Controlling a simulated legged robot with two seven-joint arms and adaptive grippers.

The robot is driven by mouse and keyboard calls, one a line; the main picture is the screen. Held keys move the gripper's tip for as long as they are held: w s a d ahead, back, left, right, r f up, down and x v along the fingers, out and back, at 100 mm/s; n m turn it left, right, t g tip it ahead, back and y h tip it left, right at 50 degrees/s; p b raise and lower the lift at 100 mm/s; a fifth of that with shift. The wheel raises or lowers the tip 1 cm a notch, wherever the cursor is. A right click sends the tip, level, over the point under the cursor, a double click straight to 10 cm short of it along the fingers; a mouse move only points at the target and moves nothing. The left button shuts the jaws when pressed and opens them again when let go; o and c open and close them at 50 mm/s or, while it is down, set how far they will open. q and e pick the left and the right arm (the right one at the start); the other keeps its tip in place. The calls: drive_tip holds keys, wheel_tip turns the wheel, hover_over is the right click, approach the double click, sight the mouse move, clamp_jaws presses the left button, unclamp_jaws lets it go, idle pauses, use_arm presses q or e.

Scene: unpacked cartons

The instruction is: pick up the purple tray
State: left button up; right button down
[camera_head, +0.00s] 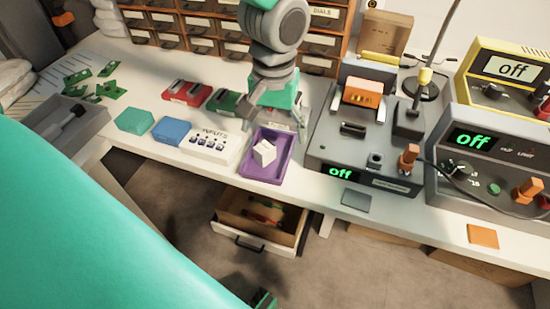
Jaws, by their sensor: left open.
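The purple tray (256,172) lies on the white workbench near its front edge, above an open drawer. A white block (264,152) sits inside the tray. My left gripper (280,118) hangs over the tray's back end with its fingers spread and nothing seen between them. The gripper partly hides the back of the tray. Whether a finger touches the rim I cannot tell.
Left of the tray are a white labelled panel (208,142), a blue block (171,131) and a teal block (136,120). A grey device (330,150) reading "off" stands close on the right. The open drawer (262,220) juts out below. Small drawers (200,26) line the back.

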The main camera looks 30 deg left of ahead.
sight(269, 142)
use_arm(q)
drive_tip(key=shift+w+a+f, duration=0.1)
drive_tip(key=shift+a+f, duration=0.15)
drive_tip(key=shift+f, duration=0.45)
drive_tip(key=shift+a+f, duration=0.45)
drive_tip(key=shift+a, duration=0.05)
drive_tip(key=f+b, duration=0.1)
drive_tip(key=f, duration=0.1)
drive_tip(key=f+b, duration=0.1)
drive_tip(key=f, duration=0.1)
drive_tip(key=shift+d+f, duration=0.2)
drive_tip(key=shift+f, duration=0.05)
drive_tip(key=shift+d+f, duration=0.15)
drive_tip(key=shift+d, duration=0.05)
drive_tip(key=shift+a, duration=0.2)
drive_tip(key=c, duration=0.9)
drive_tip(key=shift+a, duration=0.15)
drive_tip(key=shift+c, duration=0.2)
use_arm(e)
drive_tip(key=shift+a+f, duration=0.25)
drive_tip(key=shift+f, duration=0.35)
drive_tip(key=shift+a+f, duration=0.25)
drive_tip(key=shift+f, duration=0.3)
